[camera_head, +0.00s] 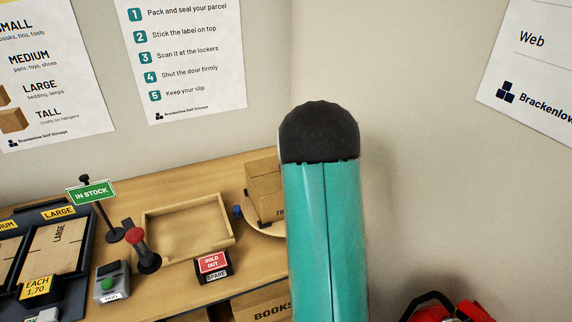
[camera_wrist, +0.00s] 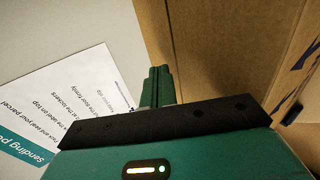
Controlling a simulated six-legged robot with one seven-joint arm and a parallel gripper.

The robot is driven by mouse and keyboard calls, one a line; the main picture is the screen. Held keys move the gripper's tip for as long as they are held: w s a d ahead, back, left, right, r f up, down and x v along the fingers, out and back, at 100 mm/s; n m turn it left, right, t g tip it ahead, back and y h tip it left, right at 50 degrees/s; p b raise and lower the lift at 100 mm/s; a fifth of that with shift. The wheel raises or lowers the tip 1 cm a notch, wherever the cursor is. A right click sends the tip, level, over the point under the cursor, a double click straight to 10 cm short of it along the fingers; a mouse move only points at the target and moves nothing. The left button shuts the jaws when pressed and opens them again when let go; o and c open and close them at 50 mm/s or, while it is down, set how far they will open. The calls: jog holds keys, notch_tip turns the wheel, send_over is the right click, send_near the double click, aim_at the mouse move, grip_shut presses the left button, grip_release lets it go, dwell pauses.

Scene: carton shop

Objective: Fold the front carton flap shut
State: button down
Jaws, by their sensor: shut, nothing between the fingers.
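A brown carton (camera_head: 263,190) stands on a round light board (camera_head: 262,229) at the back of the counter. My arm covers its right part in the head view. In the wrist view, cardboard of a carton (camera_wrist: 215,45) fills the upper right, very close. Its panels meet at an upright edge, and dark print shows at the far right. I cannot tell which panel is the front flap or how far it is folded. My gripper (camera_wrist: 158,70) is shut and empty, its green fingers beside the cardboard's left edge. Whether they touch it is unclear. The gripper is hidden in the head view.
An empty wooden tray (camera_head: 188,229) lies left of the carton. A red-knobbed lever (camera_head: 141,250), a sold-out sign (camera_head: 214,263) and an in-stock sign (camera_head: 91,190) stand nearby. Walls close in behind and right. A red bag (camera_head: 447,309) is at the lower right.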

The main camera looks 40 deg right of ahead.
jog(key=shift+r, duration=0.15)
jog(key=shift+r, duration=0.7)
jog(key=shift+s, duration=0.1)
jog(key=shift+s+a+r, duration=0.1)
jog(key=shift+s+r, duration=0.15)
jog(key=v, duration=1.3)
jog(key=shift+f, duration=0.15)
